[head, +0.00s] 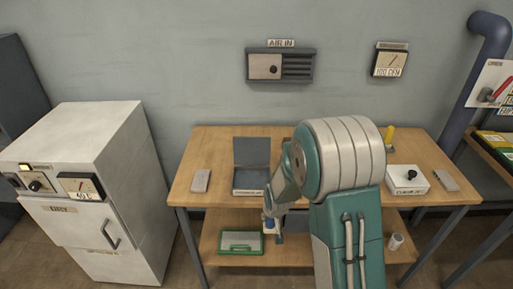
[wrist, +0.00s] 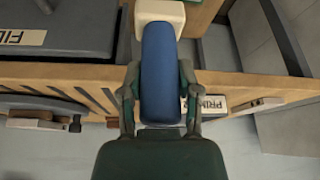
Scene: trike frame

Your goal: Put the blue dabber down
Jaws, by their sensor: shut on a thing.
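The blue dabber (wrist: 160,75) is held between the fingers of my gripper (wrist: 160,103) in the wrist view. It has a blue body and a cream-white end (wrist: 160,12) at the top of that view. My arm hides much of the gripper and the table's middle. I cannot tell whether the dabber touches anything below it.
The wooden table (head: 215,150) holds an open grey box (head: 252,153), a white box with a black knob (head: 406,179) and small grey blocks (head: 201,180). A green case (head: 240,242) and a white cup (head: 395,241) are on the lower shelf. A white cabinet (head: 95,150) stands left.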

